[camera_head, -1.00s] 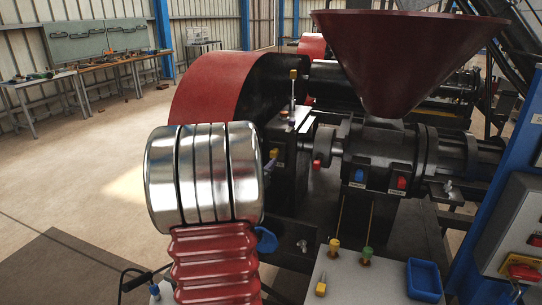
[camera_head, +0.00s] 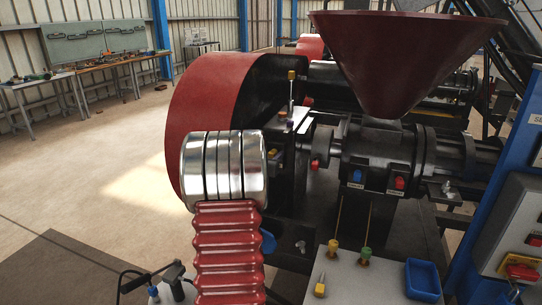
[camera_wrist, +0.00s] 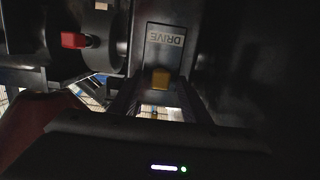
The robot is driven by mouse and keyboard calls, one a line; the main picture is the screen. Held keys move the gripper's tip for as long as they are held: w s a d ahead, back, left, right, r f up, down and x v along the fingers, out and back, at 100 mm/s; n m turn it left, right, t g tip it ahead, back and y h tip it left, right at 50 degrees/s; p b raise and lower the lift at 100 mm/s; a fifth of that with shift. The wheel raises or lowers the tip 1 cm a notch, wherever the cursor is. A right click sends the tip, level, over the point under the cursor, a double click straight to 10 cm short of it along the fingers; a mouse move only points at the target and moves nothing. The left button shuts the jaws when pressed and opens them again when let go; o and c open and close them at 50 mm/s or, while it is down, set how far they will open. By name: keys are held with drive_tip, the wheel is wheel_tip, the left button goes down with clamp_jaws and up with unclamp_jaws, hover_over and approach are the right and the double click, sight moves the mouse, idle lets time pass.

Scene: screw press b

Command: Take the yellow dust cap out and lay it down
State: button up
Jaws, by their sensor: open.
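The yellow dust cap (camera_wrist: 160,79) sits in the black housing just below the upside-down DRIVE label in the wrist view. In the head view the cap (camera_head: 271,153) shows small at the right edge of my silver wrist. My gripper (camera_wrist: 157,100) is open; its dark fingers stand to either side below the cap in the wrist view, with nothing seen between them but the bright gap. I cannot tell how far the fingertips are from the cap.
A red cap (camera_wrist: 75,40) sticks out at left in the wrist view. Blue (camera_head: 357,176) and red (camera_head: 399,182) caps sit on the press under the red hopper (camera_head: 395,60). A grey table (camera_head: 380,285) holds a blue tray (camera_head: 423,277) and several small fittings.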

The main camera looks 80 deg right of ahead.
drive_tip(key=shift+c, duration=0.5)
clamp_jaws()
